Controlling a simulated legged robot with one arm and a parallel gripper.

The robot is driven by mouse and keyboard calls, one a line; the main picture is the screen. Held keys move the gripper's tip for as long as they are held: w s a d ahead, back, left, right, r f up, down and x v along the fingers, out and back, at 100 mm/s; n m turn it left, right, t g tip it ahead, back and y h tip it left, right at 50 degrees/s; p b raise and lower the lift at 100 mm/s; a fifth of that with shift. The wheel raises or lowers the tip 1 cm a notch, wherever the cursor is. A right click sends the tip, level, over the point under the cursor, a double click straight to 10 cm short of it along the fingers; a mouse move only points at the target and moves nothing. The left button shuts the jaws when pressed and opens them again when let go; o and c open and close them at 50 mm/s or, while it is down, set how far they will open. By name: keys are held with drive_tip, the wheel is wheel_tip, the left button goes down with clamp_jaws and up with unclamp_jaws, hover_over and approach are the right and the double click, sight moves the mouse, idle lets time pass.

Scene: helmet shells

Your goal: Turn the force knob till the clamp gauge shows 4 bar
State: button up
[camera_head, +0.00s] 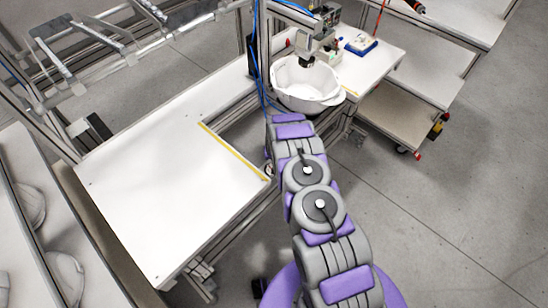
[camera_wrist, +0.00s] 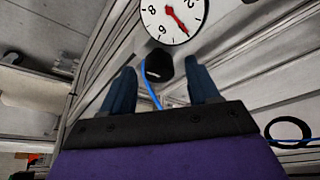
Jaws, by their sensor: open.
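The clamp gauge (camera_wrist: 174,20) is a round white dial with a red needle, cut by the top edge of the wrist view. The needle points to the lower right, between the 2 and the 6; I cannot read a 4 there. The black force knob (camera_wrist: 158,65) is just below the dial. My gripper (camera_wrist: 159,76) is open, its two dark fingers one on each side of the knob in the picture. I cannot tell whether they touch it. In the head view my arm reaches toward the frame beside the bench, and its fingers, the knob and the gauge cannot be made out.
A white helmet shell (camera_head: 303,86) sits under a clamp head on the far bench. A white table (camera_head: 150,185) with a yellow strip lies left of my arm. A blue hose (camera_wrist: 151,92) runs behind the knob. A low cart (camera_head: 400,117) stands at the right.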

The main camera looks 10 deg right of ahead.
drive_tip(key=shift+w+f, duration=0.15)
drive_tip(key=shift+f, duration=0.05)
drive_tip(key=shift+c, duration=0.2)
drive_tip(key=c, duration=1)
drive_tip(key=shift+a+r+m+p, duration=0.2)
drive_tip(key=shift+m+p, duration=0.1)
drive_tip(key=shift+p, duration=0.5)
drive_tip(key=shift+f, duration=0.1)
drive_tip(key=shift+d+f+m+p, duration=0.1)
drive_tip(key=shift+m+p, duration=0.2)
drive_tip(key=shift+p, duration=0.2)
drive_tip(key=o, duration=1)
drive_tip(key=shift+o, duration=0.2)
